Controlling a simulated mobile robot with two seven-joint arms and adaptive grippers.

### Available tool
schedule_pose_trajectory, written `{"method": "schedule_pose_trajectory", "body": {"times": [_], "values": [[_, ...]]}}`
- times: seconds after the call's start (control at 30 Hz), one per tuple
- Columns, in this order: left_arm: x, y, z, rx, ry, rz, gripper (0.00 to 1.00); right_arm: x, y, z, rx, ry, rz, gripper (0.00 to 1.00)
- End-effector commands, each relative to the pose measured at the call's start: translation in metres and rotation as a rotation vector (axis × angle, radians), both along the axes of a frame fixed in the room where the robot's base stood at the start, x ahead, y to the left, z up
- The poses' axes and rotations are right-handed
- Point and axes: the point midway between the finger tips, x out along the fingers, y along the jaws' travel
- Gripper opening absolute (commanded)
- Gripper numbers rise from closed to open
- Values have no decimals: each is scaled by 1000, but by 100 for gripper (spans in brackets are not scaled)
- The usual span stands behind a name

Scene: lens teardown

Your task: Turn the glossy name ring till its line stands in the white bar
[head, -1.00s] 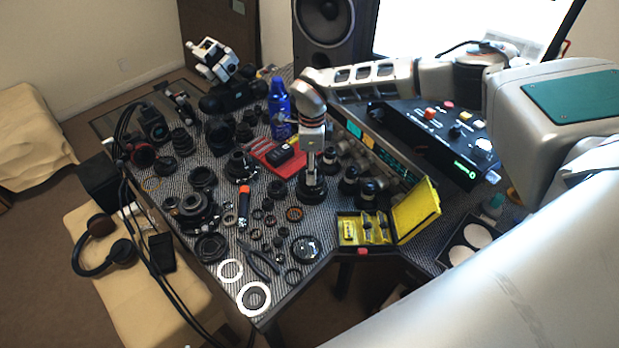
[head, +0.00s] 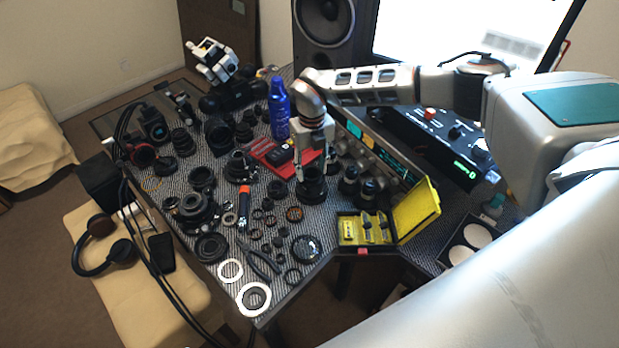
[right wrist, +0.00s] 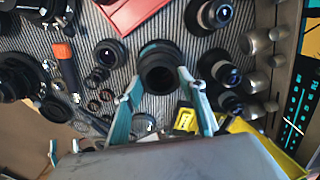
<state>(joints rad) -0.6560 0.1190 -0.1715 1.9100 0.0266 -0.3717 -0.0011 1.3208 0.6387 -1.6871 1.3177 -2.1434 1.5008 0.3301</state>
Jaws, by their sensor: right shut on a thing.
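My right gripper (head: 311,178) points straight down at a black round lens part (head: 312,194) standing on the patterned table mat. In the right wrist view its two fingers (right wrist: 159,76) are on either side of this black cylinder (right wrist: 158,72), closed on its rim. A dark teal band shows at its top edge. I take this part to be the one with the name ring. Its line and the white bar are too small or hidden to make out. My left gripper is not in view.
A yellow open case (head: 415,212) stands to the right of the lens part. Black lens parts (head: 370,190) stand close on its right. A red tray (head: 268,152) lies behind left. Small rings and an orange-handled tool (head: 244,200) lie to the left. A blue bottle (head: 279,108) stands behind.

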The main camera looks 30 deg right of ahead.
Motion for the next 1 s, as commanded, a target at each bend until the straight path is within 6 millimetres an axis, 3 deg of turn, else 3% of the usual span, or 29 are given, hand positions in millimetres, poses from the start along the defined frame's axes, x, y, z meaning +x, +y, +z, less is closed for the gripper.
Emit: {"method": "schedule_pose_trajectory", "body": {"times": [0.03,0.07,0.1,0.57,1.0], "values": [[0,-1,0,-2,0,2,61,-1,0,-1,1,1,-41,6],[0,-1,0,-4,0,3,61,0,0,0,1,1,-34,48],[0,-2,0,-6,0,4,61,0,0,0,0,1,-32,58],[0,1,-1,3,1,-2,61,1,0,7,0,-1,-28,60],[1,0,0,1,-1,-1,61,1,0,89,1,-2,-29,60]]}}
